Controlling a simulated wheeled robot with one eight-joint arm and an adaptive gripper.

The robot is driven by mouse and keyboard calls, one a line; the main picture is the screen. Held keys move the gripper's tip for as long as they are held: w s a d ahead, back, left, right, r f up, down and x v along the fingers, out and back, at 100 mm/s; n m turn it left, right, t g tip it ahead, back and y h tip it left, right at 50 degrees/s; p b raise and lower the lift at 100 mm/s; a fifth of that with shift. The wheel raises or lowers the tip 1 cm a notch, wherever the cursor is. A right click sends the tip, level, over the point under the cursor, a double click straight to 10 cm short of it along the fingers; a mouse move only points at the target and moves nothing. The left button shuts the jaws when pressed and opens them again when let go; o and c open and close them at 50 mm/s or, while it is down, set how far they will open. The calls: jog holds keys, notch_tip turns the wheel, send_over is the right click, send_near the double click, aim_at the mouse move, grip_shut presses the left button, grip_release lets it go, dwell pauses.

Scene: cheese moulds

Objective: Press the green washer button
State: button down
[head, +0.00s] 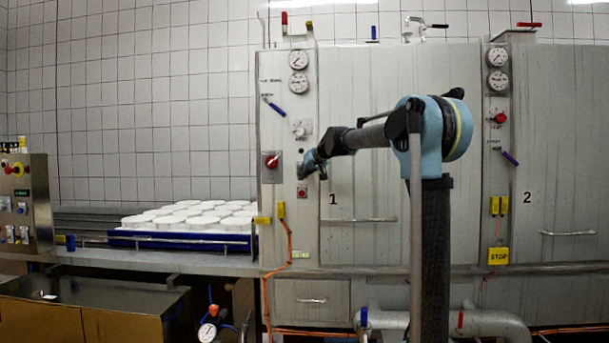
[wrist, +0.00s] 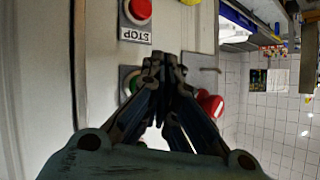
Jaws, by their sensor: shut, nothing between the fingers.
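The green button (wrist: 131,83) shows in the wrist view as a sliver on a grey plate, mostly covered by my fingers. In the head view I cannot make it out; my gripper is in front of that part of the panel. My gripper (wrist: 163,62) is shut and empty, its fingertips together in front of the panel, overlapping the green button's plate in the wrist view. In the head view my gripper (head: 304,172) is just above the red stop button (head: 302,192). I cannot tell whether the fingertips touch the panel.
The red stop button (wrist: 139,10) has an upside-down STOP label in the wrist view. A red rotary switch (head: 271,161) sits left of my gripper. A blue tray (head: 180,240) of white moulds stands on the conveyor at left. Cabinet door 1 (head: 358,230) is to the right.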

jog(key=shift+w+a, duration=0.1)
jog(key=shift+w, duration=0.75)
dwell(1.6)
jog(key=shift+s, duration=0.9)
jog(key=s, duration=0.5)
jog(key=shift+a, duration=0.1)
dwell(0.5)
dwell(0.5)
jog(key=s+d+f+m+g+h, duration=0.1)
jog(key=s+d+f+g+h, duration=0.1)
jog(key=s+d+f, duration=0.7)
jog(key=s+d+f+m+g+h, duration=0.1)
jog(key=s+d+f, duration=0.8)
jog(key=s+f, duration=1.1)
jog(key=s+d+f+m+g+h, duration=0.2)
jog(key=s+d+f+g+h, duration=0.2)
jog(key=s+d+f, duration=0.5)
jog(key=s+f, duration=0.6)
jog(key=s, duration=0.6)
jog(key=shift+s+g, duration=0.3)
jog(key=shift+g, duration=0.1)
